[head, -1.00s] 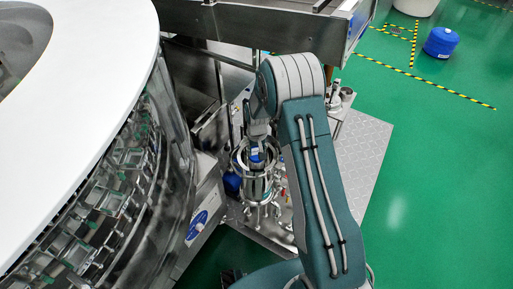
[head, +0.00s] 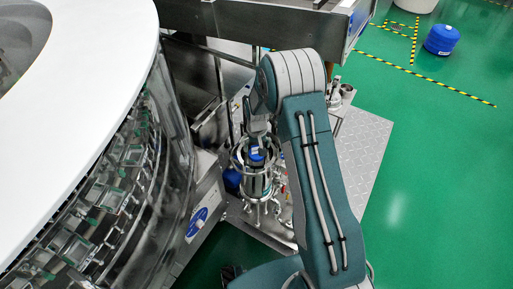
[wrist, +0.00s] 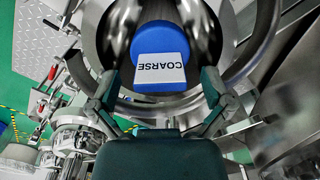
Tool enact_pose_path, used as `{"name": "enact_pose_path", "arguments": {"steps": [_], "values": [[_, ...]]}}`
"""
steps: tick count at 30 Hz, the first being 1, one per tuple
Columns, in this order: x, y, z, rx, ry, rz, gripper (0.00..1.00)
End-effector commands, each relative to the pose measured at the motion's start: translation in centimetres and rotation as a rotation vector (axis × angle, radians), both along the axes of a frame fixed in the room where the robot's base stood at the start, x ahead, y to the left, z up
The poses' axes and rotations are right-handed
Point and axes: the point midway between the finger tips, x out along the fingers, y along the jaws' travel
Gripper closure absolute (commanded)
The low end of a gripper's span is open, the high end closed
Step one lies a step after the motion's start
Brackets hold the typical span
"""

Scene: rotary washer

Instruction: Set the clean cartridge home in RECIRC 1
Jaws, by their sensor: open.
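The cartridge shows as a blue round top (head: 256,158) within an open steel housing (head: 259,186) in the head view. In the wrist view the blue cartridge (wrist: 158,45) carries a white label reading COARSE, seen upside down. It sits inside the rim of the round steel housing (wrist: 262,40); how deep it is seated I cannot tell. My gripper (wrist: 160,80) is open, its fingers spread to either side of the cartridge's near edge, with a visible gap. In the head view my gripper (head: 257,128) is just above the cartridge. No RECIRC 1 marking is legible.
The large round washer (head: 95,100) with a white top stands close on the left. A steel beam (head: 250,25) crosses behind. Pipes and valves (wrist: 75,140) crowd the housing's side. A blue vessel (head: 232,180) stands beside the housing. Green floor (head: 440,180) is open at right.

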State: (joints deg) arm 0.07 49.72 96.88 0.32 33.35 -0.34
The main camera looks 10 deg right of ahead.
Motion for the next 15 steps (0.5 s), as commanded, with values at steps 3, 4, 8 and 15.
{"name": "enact_pose_path", "arguments": {"steps": [3,4,8,15], "values": [[0.2,0.0,2.1,0.0,-0.006,0.0,0.0],[0.2,0.0,2.7,0.0,-0.006,0.0,0.0],[0.2,0.0,5.5,0.0,-0.006,0.0,0.0],[0.2,0.0,9.8,-0.001,-0.004,0.0,0.0]]}}
